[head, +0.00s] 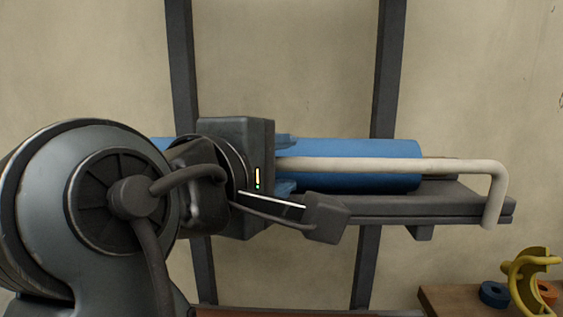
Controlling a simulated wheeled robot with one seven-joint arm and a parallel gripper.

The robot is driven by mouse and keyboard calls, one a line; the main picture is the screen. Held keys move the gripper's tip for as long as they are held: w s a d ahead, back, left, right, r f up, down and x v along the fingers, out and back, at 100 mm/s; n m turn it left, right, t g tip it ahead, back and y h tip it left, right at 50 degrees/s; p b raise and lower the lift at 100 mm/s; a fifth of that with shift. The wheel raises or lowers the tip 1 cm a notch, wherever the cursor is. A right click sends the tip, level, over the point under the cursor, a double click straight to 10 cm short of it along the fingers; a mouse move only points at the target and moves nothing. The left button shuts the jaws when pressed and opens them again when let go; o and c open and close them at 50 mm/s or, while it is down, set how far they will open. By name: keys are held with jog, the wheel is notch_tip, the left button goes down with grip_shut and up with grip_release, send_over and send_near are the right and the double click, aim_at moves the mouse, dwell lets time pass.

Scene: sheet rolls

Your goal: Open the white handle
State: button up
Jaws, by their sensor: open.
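The white handle (400,165) is a long off-white bar running level across the front of the blue roll. At its right end it bends down to a short free end. Its left end is hidden behind my gripper's dark housing. My gripper (322,215) is left of the picture's middle, with a dark fingertip showing just below the bar. It is open, and no part of the handle is seen between its jaws. The other finger is not clearly visible, and the depth between fingertip and bar cannot be told.
The blue roll (350,150) lies behind the handle, above a dark grey shelf (440,205). Dark uprights (388,70) stand against the beige wall. At lower right, a wooden surface (445,300) bears a yellow curved piece (528,285), a blue ring (493,294) and an orange piece.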

grip_shut()
dwell(0.4)
